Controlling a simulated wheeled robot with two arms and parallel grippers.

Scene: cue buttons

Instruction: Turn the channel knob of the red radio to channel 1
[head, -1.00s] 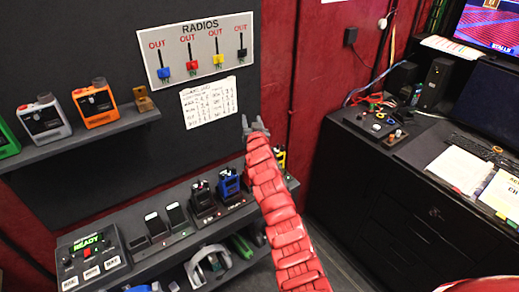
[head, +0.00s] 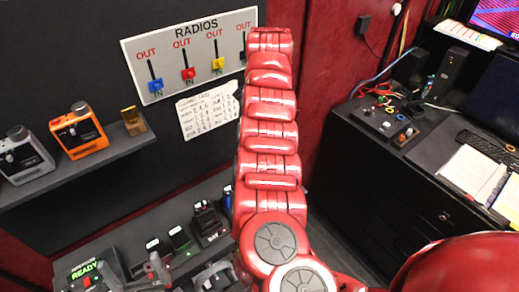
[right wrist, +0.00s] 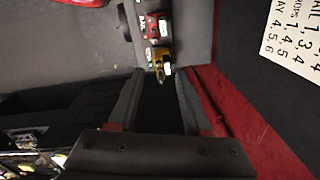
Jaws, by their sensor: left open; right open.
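In the right wrist view a small red radio (right wrist: 152,25) stands in a row on the dark lower shelf, beside a yellow radio (right wrist: 162,60). Its knob is too small to read. In the head view my right arm hides that part of the shelf. My right gripper (right wrist: 158,95) is open and empty, its fingers pointing towards the radio row and apart from it.
An orange radio (head: 78,130) and a grey radio (head: 22,156) stand on the upper shelf. A RADIOS board (head: 190,50) and a handwritten card (head: 207,112) hang on the wall. A black radio (head: 208,222) stands on the lower shelf. A desk (head: 345,145) is at the right.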

